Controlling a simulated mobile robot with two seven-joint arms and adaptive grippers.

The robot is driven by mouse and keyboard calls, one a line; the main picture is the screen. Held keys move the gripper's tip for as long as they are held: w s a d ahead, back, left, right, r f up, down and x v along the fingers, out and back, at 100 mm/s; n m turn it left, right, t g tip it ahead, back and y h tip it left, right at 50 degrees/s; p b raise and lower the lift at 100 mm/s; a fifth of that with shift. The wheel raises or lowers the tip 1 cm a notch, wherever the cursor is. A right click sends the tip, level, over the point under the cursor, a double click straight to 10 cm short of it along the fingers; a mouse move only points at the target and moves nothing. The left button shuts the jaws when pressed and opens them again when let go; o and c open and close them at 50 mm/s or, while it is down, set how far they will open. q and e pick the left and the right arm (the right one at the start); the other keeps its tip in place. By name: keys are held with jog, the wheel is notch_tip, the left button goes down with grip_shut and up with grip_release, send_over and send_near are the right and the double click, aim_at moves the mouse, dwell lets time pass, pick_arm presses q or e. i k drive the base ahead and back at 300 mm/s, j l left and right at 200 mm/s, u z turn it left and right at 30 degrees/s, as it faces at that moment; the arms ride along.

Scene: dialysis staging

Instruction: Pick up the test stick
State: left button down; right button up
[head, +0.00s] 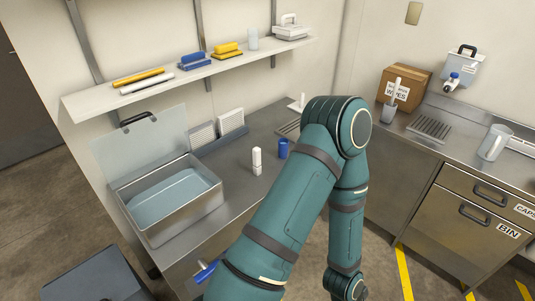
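I cannot tell for certain which thing is the test stick. A thin white stick (397,84) stands upright in a small grey cup (387,113) on the right counter, in front of a cardboard box. A short white cylinder (257,161) with a cap stands upright on the left counter, next to a blue cup (283,148). One of my teal arms fills the middle of the head view, bends at the top and runs down past the bottom edge. It hides part of the left counter. Neither gripper shows.
The right counter holds a box (421,88), a drain grate (429,128) and a clear jug (493,143).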

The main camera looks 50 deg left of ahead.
aim_at(256, 152)
jog(key=i+u, duration=0.3)
jog(key=i, duration=0.4)
jog(key=i+l+u, duration=0.25)
jog(key=i, duration=0.45)
jog(key=i+u, duration=0.1)
jog(key=u, duration=1.5)
